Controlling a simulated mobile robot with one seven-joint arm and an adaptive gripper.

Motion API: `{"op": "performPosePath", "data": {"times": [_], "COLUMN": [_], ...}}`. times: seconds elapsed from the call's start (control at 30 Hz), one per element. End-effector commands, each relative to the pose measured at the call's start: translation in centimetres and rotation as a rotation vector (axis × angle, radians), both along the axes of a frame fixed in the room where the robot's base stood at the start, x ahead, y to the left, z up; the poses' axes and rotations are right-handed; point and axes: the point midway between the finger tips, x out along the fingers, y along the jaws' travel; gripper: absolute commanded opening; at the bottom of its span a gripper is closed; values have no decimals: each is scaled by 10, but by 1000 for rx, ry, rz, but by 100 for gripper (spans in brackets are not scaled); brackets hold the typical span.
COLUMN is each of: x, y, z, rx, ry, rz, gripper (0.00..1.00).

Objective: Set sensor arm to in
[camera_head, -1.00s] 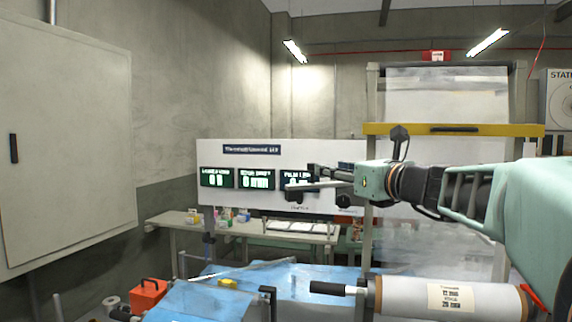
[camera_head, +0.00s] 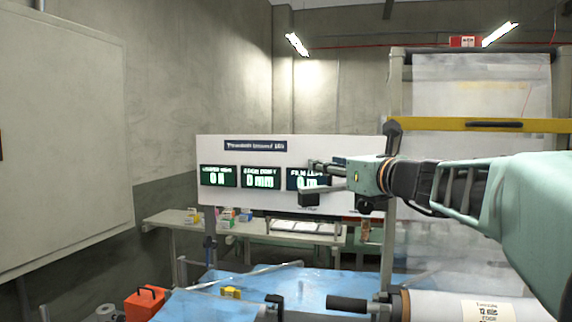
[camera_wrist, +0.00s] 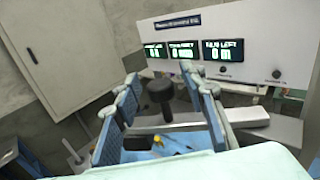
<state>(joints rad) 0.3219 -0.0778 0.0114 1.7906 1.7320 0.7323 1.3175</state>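My gripper (camera_head: 314,180) is held out in front of the white panel in the head view. In the wrist view its two blue-padded fingers (camera_wrist: 160,80) are apart. A black knob on a dark stem (camera_wrist: 160,90) shows between them, and I see no contact with it. A grey bar with a block (camera_wrist: 245,117) lies just right of the fingers. I cannot tell for sure which part is the sensor arm. The panel (camera_head: 225,148) has three lit displays, reading 0 N, 0 mm and 0 m; my gripper partly covers the right one in the head view.
A film roll with a black handle (camera_head: 347,304) is at the lower right, beside blue sheeting (camera_head: 330,285). A yellow crossbar (camera_head: 475,125) spans the frame at right. A bench (camera_head: 175,228) with small boxes stands behind. An orange box (camera_head: 144,303) is at lower left.

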Motion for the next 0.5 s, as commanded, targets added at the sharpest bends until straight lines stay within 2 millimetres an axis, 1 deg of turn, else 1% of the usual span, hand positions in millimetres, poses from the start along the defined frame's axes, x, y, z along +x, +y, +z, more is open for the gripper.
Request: {"op": "performPosePath", "data": {"times": [0.13,0.4,0.5], "x": [0,0,0], "y": [0,0,0], "z": [0,0,0], "rx": [0,0,0], "ry": [0,0,0], "rz": [0,0,0], "gripper": [39,9,0]}}
